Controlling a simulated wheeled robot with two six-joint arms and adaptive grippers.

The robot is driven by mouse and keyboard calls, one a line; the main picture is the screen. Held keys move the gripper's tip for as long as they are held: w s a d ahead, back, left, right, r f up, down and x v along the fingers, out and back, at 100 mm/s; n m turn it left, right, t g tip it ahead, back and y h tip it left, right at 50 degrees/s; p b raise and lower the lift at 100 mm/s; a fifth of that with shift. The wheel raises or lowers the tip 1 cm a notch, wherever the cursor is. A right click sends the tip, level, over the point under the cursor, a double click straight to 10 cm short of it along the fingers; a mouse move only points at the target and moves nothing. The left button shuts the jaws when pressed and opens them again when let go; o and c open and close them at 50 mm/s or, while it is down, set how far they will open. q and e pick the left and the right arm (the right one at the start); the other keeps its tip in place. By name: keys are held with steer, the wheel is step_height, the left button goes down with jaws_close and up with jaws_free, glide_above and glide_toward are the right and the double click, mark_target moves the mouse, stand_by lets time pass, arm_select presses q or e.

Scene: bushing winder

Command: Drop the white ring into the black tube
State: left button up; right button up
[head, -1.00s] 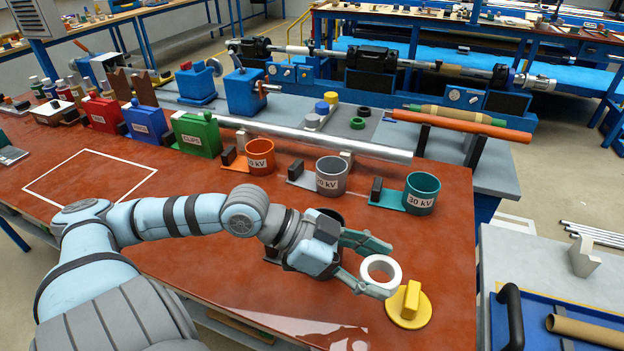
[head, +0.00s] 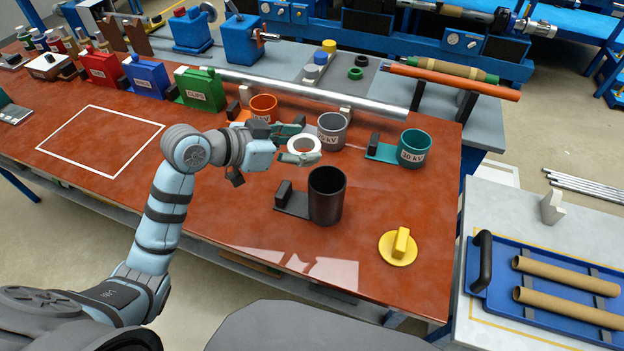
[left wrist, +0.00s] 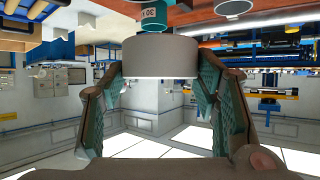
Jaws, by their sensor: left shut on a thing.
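The white ring (head: 304,145) is held in my left gripper (head: 300,144), whose fingers are closed on its sides. In the left wrist view the ring (left wrist: 160,57) sits between both green-padded fingers. The black tube (head: 325,198) stands upright on the red-brown table, open at the top, with a dark block and base plate attached at its left. The ring is beyond the tube, a little to its left and apart from it. My right gripper is not in view.
Orange (head: 263,108), grey (head: 332,130) and teal (head: 414,148) cups stand behind the tube. A yellow disc with a knob (head: 398,246) lies to its right. Red, blue and green bins (head: 199,88) stand at the back left. The table (head: 225,215) is clear left of the tube.

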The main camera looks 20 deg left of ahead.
mark_target(317, 143)
arm_select(q)
steer(key=w+d+r, duration=0.2)
steer(key=d, duration=0.1)
steer(key=shift+d+r+p, duration=0.15)
steer(key=shift+p, duration=0.25)
steer(key=f+b, duration=0.6)
steer(key=b, duration=0.1)
steer(key=shift+a+f+b, duration=0.2)
steer(key=shift+f+b, duration=0.05)
steer(key=shift+b, duration=0.05)
steer(key=shift+d, duration=0.1)
steer(key=shift+r, duration=0.15)
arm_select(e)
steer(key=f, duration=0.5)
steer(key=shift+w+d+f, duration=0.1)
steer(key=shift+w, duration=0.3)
arm_select(q)
steer(key=o, duration=1.3)
steer(key=shift+s, duration=0.1)
steer(key=shift+c, duration=0.2)
